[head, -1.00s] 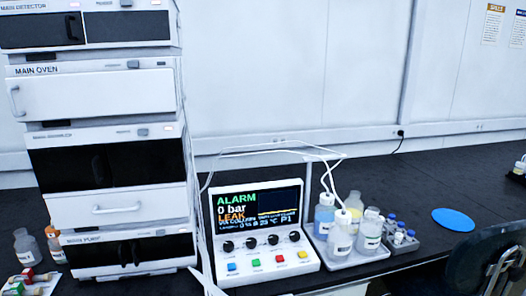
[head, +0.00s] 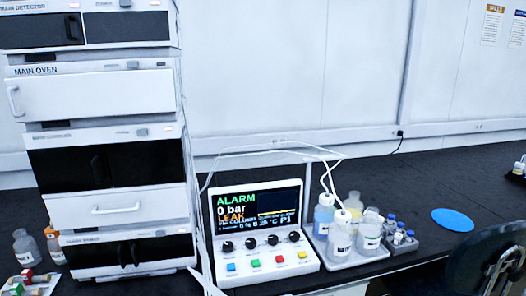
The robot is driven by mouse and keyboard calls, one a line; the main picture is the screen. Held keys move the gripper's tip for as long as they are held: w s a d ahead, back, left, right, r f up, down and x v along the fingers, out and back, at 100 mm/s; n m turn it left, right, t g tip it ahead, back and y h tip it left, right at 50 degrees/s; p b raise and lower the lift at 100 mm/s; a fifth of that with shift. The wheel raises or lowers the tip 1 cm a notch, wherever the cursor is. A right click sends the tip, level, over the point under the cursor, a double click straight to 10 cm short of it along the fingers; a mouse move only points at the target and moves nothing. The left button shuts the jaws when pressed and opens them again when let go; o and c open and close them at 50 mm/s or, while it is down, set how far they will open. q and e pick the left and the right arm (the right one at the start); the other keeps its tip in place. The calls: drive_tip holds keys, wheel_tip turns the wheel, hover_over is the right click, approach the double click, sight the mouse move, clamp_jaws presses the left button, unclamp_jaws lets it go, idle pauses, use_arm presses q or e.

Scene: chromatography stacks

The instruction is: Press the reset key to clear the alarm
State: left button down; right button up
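The control box (head: 262,233) stands on the black bench, right of the instrument stack. Its screen (head: 258,206) reads ALARM in green, 0 bar in white and LEAK in orange, with smaller lines below and a yellow trace at right. A row of black knobs (head: 250,243) sits under the screen. Below them are a blue key (head: 231,267), a green key (head: 256,263), a red key (head: 280,259) and a yellow key (head: 302,255). The key labels are too small to read. Neither of my grippers shows, and nothing covers the keys.
The instrument stack (head: 100,115) rises at left. A tray (head: 362,254) of bottles with white tubing stands close right of the box. A blue disc (head: 453,220) lies farther right. A dark chair-like object (head: 480,258) is at lower right. Small bottles (head: 27,245) stand at far left.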

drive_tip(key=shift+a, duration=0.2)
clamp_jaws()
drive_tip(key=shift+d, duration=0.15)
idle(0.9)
